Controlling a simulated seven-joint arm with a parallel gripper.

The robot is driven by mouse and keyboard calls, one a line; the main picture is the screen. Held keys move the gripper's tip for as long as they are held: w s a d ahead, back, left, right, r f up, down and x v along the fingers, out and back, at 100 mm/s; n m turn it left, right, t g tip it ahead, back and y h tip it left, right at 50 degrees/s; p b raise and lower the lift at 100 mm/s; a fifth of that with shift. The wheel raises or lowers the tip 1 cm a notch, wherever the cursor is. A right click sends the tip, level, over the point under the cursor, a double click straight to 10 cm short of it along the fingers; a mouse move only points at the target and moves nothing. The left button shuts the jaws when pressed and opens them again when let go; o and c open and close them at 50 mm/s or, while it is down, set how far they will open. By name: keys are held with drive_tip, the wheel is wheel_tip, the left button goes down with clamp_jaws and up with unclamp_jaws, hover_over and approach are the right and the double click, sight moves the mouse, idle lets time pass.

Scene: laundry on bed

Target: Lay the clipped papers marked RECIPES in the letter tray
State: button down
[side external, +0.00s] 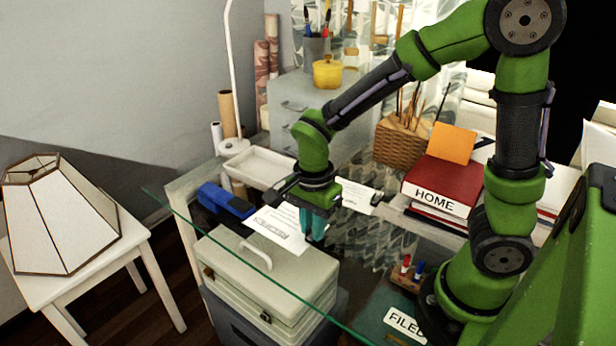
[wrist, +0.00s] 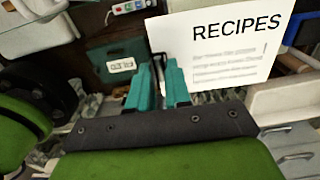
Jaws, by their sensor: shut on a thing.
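The clipped papers marked RECIPES (side external: 277,232) are a white printed sheet at the left of my gripper (side external: 313,226); in the wrist view the papers (wrist: 232,52) lie ahead and right of the fingers. My gripper's teal fingers (wrist: 157,86) are shut on the papers' edge, where a dark clip partly shows. The papers are over the glass desk, behind the cream case; their exact height is hard to tell. The letter tray appears to be the shallow white tray (side external: 258,166) behind and left of my gripper, empty where visible. It also seems to show at the wrist view's right edge (wrist: 290,98).
A cream case (side external: 262,280) with a raised handle stands in front. A blue object (side external: 226,203) lies between it and the tray. A drawer unit (side external: 300,112) and a lamp pole (side external: 233,75) stand near the tray.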

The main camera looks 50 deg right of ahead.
drive_tip(key=w+d+r, duration=0.2)
drive_tip(key=w+d, duration=1.7)
drive_tip(key=w, duration=0.1)
drive_tip(key=shift+w+r+n, duration=0.2)
drive_tip(key=shift+r+n, duration=0.05)
drive_tip(key=shift+n, duration=0.15)
drive_tip(key=shift+f, duration=3.8)
